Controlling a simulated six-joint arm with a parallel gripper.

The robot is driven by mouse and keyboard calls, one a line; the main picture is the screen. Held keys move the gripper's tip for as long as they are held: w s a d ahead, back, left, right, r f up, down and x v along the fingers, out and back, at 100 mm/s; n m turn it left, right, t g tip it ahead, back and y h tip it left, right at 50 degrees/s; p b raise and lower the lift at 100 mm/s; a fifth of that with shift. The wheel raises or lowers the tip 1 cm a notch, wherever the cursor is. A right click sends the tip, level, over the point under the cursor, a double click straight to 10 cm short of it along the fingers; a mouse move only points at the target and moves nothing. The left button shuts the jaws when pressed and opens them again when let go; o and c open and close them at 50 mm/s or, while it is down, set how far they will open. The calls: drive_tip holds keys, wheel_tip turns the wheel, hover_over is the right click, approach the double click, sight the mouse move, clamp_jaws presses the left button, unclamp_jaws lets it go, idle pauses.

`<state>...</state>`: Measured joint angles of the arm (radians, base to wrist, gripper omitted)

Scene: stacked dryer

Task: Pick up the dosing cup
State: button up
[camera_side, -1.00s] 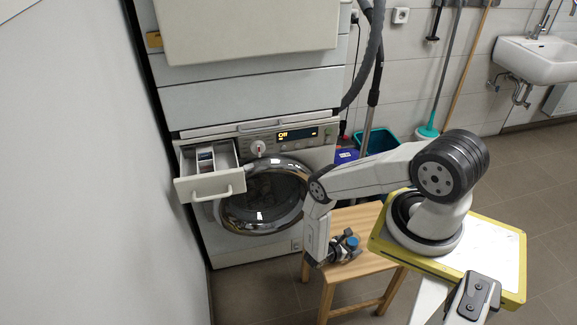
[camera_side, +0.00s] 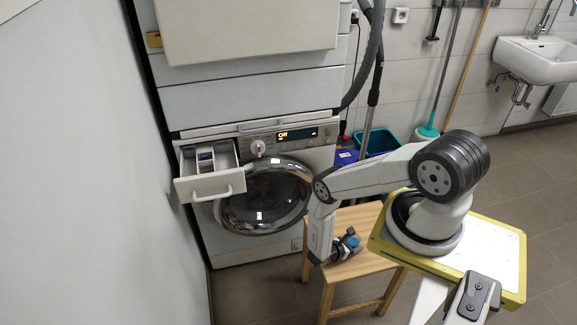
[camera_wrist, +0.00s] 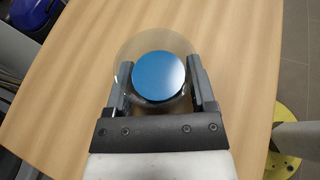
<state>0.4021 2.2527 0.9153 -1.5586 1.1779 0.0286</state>
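The dosing cup, a clear rounded vessel with a blue disc-like top (camera_wrist: 158,75), is on the wooden stool. Its blue part (camera_side: 352,243) also shows in the side view, beside my gripper (camera_side: 345,247). In the wrist view my gripper (camera_wrist: 161,80) is open, with one finger on each side of the blue top. The fingers overlap the edges of the clear part; whether they touch it I cannot tell. The lower part of the cup is hidden beneath its top.
The wooden stool (camera_side: 362,262) stands before the washing machine (camera_side: 290,140), whose round door is shut. The detergent drawer (camera_side: 208,188) is pulled out at the left. A teal bucket (camera_side: 380,140) and a blue container (camera_wrist: 42,15) are beyond the stool.

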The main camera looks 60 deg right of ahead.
drive_tip(key=shift+c, duration=0.9)
drive_tip(key=shift+r, duration=0.2)
drive_tip(key=shift+r, duration=1)
drive_tip(key=s+a+r, duration=0.9)
drive_tip(key=s+r, duration=0.1)
drive_tip(key=shift+s+a+r, duration=0.15)
drive_tip(key=shift+a+r, duration=0.05)
drive_tip(key=shift+r, duration=0.1)
